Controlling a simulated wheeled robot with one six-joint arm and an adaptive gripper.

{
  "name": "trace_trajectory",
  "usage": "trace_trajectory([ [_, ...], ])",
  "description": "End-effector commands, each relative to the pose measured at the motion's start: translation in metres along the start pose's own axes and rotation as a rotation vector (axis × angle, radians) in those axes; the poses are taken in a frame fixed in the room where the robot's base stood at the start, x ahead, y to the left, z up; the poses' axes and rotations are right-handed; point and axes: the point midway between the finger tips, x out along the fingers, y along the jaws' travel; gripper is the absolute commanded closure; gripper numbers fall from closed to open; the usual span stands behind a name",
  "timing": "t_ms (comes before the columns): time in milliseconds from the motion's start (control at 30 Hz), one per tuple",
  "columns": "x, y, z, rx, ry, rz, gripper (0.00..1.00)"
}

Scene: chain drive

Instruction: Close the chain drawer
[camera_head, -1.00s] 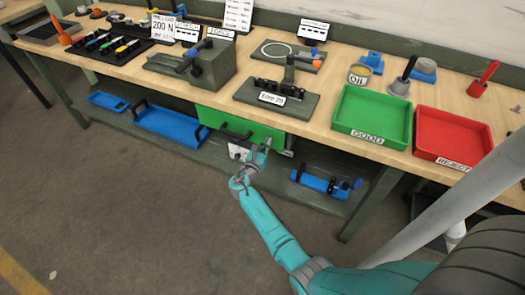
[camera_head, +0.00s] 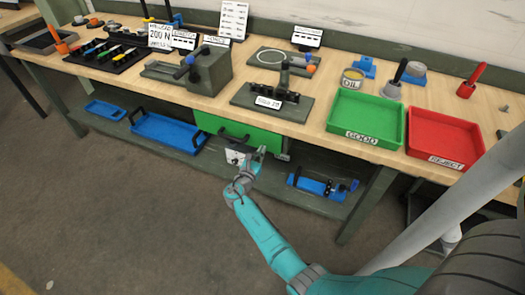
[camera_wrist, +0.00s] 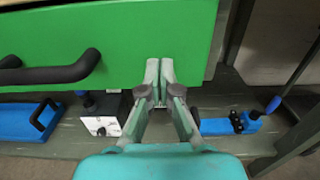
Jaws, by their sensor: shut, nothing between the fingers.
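The chain drawer (camera_head: 262,138) has a green front under the bench top, with a dark bar handle (camera_head: 233,134). In the wrist view the green front (camera_wrist: 120,25) fills the upper left and centre, and its black handle (camera_wrist: 50,72) is at the left. My gripper (camera_head: 262,153) is in front of the right part of the drawer. In the wrist view my gripper (camera_wrist: 160,65) has its fingertips together and empty, over the front's lower right part, right of the handle. I cannot tell whether the fingertips touch the front or how far out the drawer stands.
On the lower shelf (camera_wrist: 75,140) are a white box with a dial (camera_wrist: 100,122), a blue tray (camera_head: 166,131) and a blue tool (camera_head: 318,186). A bench leg (camera_head: 366,203) stands to the right. The bench top holds a green GOOD tray (camera_head: 366,138) and a red REJECT tray (camera_head: 445,160).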

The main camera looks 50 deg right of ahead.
Motion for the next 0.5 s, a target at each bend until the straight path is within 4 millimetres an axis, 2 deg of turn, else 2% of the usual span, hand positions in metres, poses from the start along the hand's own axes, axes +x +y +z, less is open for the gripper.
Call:
trace_trajectory([
  [500,-0.084,0.001,-0.001,-0.001,0.000,0.003,1.00],
])
